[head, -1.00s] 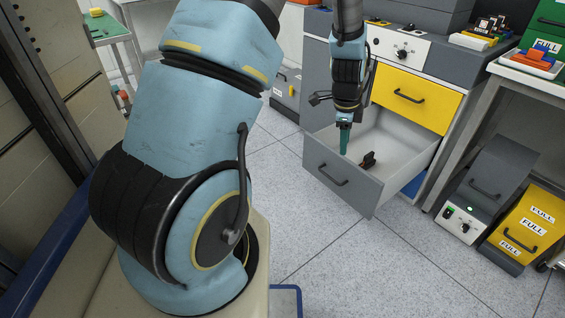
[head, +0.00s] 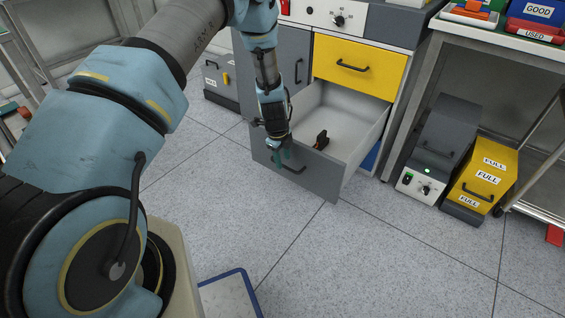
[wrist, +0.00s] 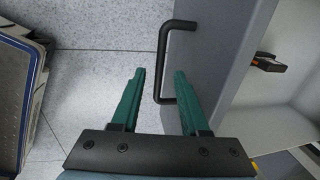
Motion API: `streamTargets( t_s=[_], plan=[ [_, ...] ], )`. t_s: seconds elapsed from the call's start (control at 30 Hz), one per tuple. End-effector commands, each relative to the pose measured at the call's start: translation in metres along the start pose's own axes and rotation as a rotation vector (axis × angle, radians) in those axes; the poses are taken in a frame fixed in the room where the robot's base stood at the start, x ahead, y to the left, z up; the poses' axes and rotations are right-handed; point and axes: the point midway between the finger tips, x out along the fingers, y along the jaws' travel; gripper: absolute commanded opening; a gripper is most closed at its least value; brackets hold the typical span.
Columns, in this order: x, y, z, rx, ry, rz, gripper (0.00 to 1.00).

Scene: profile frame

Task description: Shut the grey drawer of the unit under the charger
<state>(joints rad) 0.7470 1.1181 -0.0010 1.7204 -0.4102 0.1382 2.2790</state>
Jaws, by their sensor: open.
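The grey drawer (head: 318,178) stands pulled well out of its unit, below a yellow drawer (head: 360,68). Its dark bar handle (wrist: 163,62) is on the outer face of the front panel, which shows in the wrist view (wrist: 212,50). My gripper (head: 281,158) is at the front panel by the handle. Its green fingers are open (wrist: 159,76), and the handle's bar shows in the gap between them. I cannot tell whether they touch it. A small dark and orange item (head: 321,139) lies inside the drawer and shows in the wrist view (wrist: 267,62).
A white-fronted device with a knob (head: 325,15) stands on the unit. To the right are a grey charger-like box (head: 440,140) and a yellow bin (head: 481,182) on the floor, beside a bench (head: 490,45). The speckled floor before the drawer is clear.

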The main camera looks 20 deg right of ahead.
Motion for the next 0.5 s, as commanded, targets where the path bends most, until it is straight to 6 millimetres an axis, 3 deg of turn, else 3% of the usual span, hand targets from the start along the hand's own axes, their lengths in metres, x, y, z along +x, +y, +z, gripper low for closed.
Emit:
streamTargets(
  t_s=[0.2, 0.5],
  plan=[
    [0.018, 0.000, 0.000, 0.000, 0.000, 0.000, 0.45],
    [0.019, 0.000, 0.000, 0.000, 0.000, 0.000, 0.45]
  ],
)
